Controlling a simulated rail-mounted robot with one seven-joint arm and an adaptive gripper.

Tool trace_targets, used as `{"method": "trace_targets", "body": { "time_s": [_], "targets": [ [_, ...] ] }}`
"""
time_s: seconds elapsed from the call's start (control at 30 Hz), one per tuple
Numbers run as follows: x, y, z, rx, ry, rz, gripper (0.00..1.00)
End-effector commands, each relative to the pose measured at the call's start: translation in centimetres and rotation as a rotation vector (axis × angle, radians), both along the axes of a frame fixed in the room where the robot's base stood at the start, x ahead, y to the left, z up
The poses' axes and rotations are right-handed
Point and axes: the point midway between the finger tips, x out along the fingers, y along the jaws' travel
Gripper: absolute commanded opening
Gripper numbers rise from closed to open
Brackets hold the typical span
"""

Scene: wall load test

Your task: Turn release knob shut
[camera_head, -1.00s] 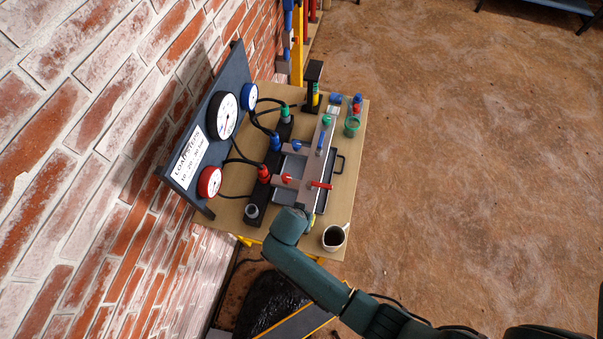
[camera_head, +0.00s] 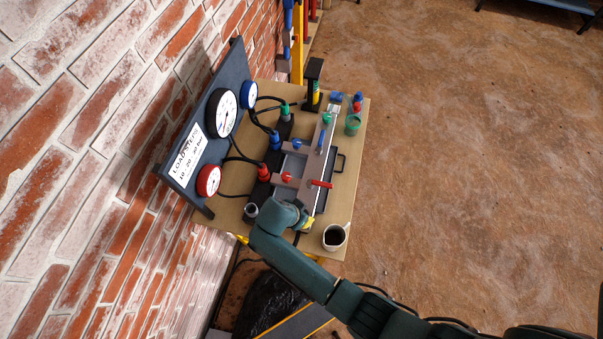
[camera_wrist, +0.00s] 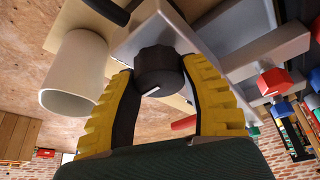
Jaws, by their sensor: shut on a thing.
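The release knob (camera_wrist: 158,70) is a black round knob with a white mark line on the near end of the grey manifold block (camera_wrist: 140,32). In the wrist view the two yellow-padded fingers of my gripper (camera_wrist: 160,88) stand on either side of the knob and are shut on it. In the head view my gripper (camera_head: 309,222) is at the near end of the manifold (camera_head: 322,160). My wrist hides the knob there.
A white cup (camera_head: 334,237) stands close to the right of my gripper. Red handles (camera_head: 320,184) and blue fittings lie along the manifold. A gauge panel (camera_head: 205,130) with dials and black hoses stands at the left by the brick wall (camera_head: 90,130).

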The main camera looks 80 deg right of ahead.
Motion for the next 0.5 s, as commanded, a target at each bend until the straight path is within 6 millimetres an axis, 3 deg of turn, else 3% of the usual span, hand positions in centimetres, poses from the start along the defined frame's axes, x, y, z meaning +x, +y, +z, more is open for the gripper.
{"method": "trace_targets", "body": {
  "time_s": [0.2,0.23,0.37,0.5],
  "targets": [
    [-0.20,0.13,-0.32,0.005,0.004,0.000,0.10],
    [-0.20,0.13,-0.32,0.005,0.004,0.000,0.48],
    [-0.16,0.09,-0.24,0.003,0.003,0.000,0.72],
    [-0.09,0.05,-0.14,0.002,0.001,0.000,0.75]
  ]
}}
